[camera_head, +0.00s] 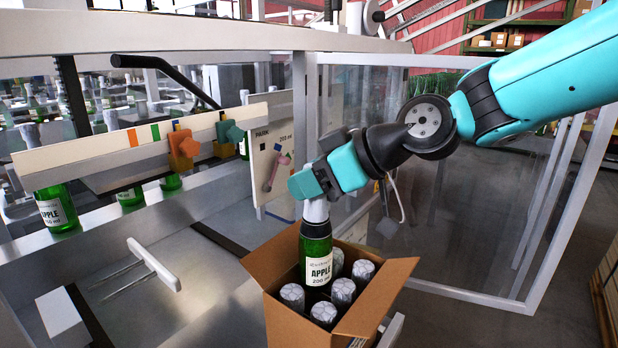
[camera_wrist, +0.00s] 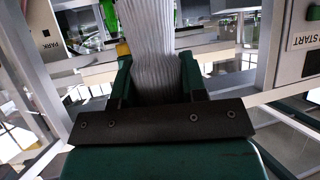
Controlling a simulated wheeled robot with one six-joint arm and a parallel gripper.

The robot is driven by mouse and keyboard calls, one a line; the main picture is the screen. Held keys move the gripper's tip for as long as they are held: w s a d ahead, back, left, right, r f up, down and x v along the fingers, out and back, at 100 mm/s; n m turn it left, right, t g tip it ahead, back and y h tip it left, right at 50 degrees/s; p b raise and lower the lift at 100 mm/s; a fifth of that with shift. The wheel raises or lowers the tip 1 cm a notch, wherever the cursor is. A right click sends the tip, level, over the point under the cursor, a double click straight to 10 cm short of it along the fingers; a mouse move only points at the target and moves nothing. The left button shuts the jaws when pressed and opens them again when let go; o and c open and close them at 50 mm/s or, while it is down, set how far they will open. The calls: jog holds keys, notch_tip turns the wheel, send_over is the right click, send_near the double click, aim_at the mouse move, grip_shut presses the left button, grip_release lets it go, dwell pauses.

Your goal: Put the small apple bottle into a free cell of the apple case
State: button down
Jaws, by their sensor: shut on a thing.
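The small apple bottle (camera_head: 317,264) is green glass with a white label reading APPLE 200 ml and a silver foil neck. It hangs upright from my gripper (camera_head: 315,208). In the wrist view, my gripper (camera_wrist: 156,82) has its two dark green fingers shut on the pleated silver foil (camera_wrist: 148,30). The apple case (camera_head: 382,301) is an open brown cardboard box. Several foil-capped bottles (camera_head: 323,313) stand in it. The held bottle is over the case opening, among these caps. Its base is hidden, and I cannot tell how deep it sits.
A conveyor with green apple bottles (camera_head: 56,208) runs at the left behind a pale rail (camera_head: 90,155). A white T-shaped pusher (camera_head: 152,264) lies left of the case. A clear panel in a metal frame (camera_head: 480,298) stands behind the case. Open floor shows at the right.

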aim_at(310, 165)
jog(key=shift+f+b, duration=4.05)
jog(key=shift+f, duration=0.35)
jog(key=shift+r, duration=0.15)
jog(key=shift+r+p, duration=4.3)
jog(key=shift+r, duration=2)
